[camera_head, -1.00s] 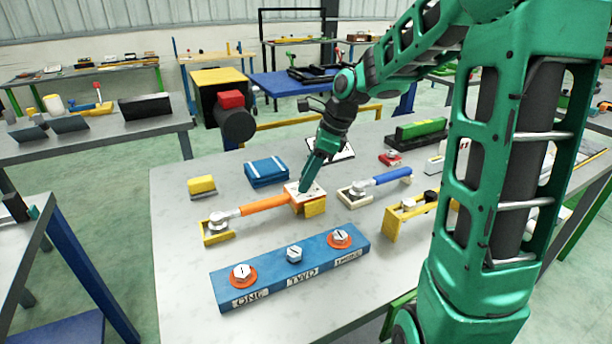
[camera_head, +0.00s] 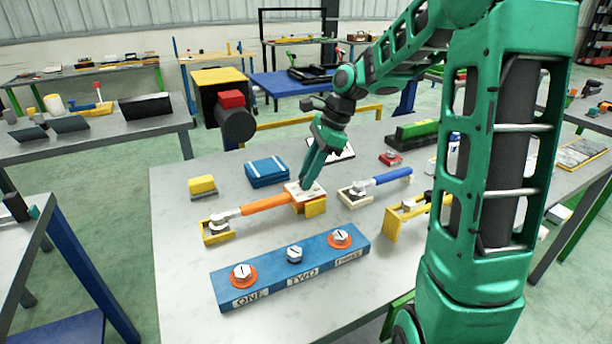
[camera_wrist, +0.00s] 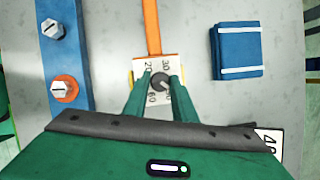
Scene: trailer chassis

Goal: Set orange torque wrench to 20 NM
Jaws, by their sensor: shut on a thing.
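The orange torque wrench (camera_head: 264,204) lies on the table, its grey head in a yellow holder at the left and its dial end on a yellow block. It also shows in the wrist view (camera_wrist: 151,27). Its white dial plate (camera_wrist: 142,72) has 20 at upper left, 30 at upper right and 60 at lower left; the lower right is hidden by a finger. My gripper (camera_wrist: 160,82) is shut on the small dark dial knob (camera_wrist: 159,80), with one finger on each side. It points down over the dial in the head view (camera_head: 307,186). The knob's exact setting is unclear.
A blue-handled wrench (camera_head: 392,175) lies to the right. A blue folded cloth or case (camera_head: 267,172) is behind. A blue block (camera_head: 225,290) with several bolts, labelled ONE, TWO and THREE, stands in front. A yellow block (camera_head: 202,186) is at the left.

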